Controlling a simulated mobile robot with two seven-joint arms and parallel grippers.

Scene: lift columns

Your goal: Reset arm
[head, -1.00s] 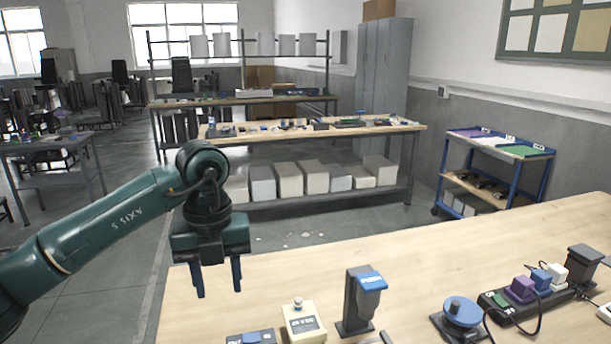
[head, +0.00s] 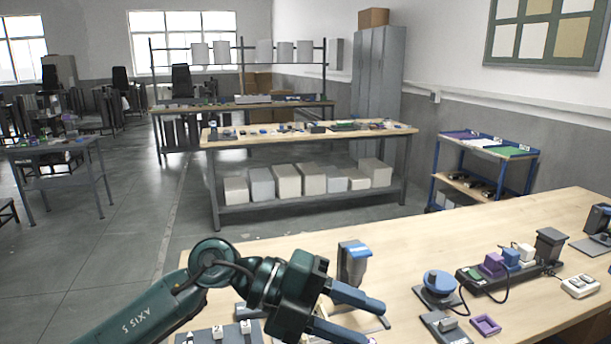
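My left arm comes in low from the left. Its dark green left gripper (head: 374,323) points right over the near edge of the wooden table (head: 430,240), with two blue fingers apart and nothing between them. Just behind the gripper stands a grey device with a blue top (head: 355,262), its lower part partly hidden by my gripper. I cannot tell whether they touch. My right gripper is not in view.
Right of my gripper are a blue round knob on a base (head: 438,287), a switch box (head: 446,326), a purple frame (head: 485,324) and a strip with coloured plugs (head: 492,270). A switch panel (head: 215,337) lies under my arm.

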